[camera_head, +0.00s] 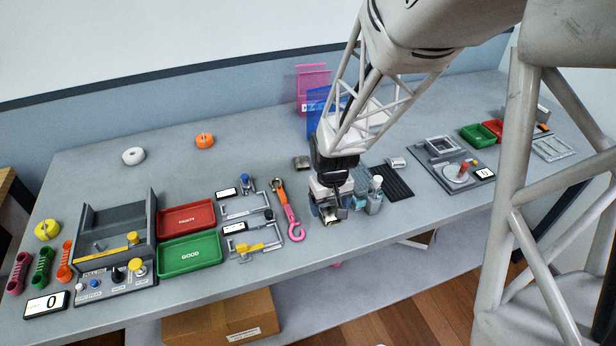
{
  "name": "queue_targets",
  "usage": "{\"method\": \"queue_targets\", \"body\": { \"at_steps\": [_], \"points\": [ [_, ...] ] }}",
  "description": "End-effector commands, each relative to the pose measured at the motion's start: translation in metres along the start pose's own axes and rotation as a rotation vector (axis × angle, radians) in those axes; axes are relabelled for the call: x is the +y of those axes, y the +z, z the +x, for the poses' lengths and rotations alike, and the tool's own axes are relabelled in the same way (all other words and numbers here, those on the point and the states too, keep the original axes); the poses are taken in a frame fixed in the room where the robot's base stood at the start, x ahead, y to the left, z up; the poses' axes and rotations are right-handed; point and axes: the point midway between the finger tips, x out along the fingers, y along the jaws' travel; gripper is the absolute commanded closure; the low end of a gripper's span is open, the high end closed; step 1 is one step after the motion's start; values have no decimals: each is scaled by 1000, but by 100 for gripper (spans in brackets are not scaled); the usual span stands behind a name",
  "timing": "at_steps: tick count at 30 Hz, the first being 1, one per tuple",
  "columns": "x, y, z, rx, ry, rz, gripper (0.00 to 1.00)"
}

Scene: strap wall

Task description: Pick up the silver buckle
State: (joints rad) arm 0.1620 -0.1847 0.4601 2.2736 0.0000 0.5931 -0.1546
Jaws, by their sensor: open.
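My gripper (335,207) points down near the front middle of the table and is open. A blue-and-grey device with a white knob (376,190) stands just right of it. A small silver piece (397,162) lies behind the dark ribbed mat (391,183), to the right of my gripper. Another small metallic block (302,162) lies behind and left of my gripper. I cannot tell which of these, if either, is the silver buckle. My gripper hides part of the table beneath it.
A pink-and-orange hook strap (287,211) lies left of my gripper. Red (187,219) and green (189,254) trays sit farther left. Pink (311,84) and blue (318,108) upright panels stand behind my arm. Open table lies at the back left.

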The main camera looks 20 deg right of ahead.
Motion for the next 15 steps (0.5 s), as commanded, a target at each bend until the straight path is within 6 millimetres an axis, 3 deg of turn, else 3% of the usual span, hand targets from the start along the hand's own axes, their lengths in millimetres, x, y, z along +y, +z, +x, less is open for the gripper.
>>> {"method": "queue_targets", "body": {
  "at_steps": [6, 15],
  "points": [
    [0, 0, 19, 0, 0, 0, 22],
    [0, 0, 22, 0, 0, 0, 22]
  ]
}}
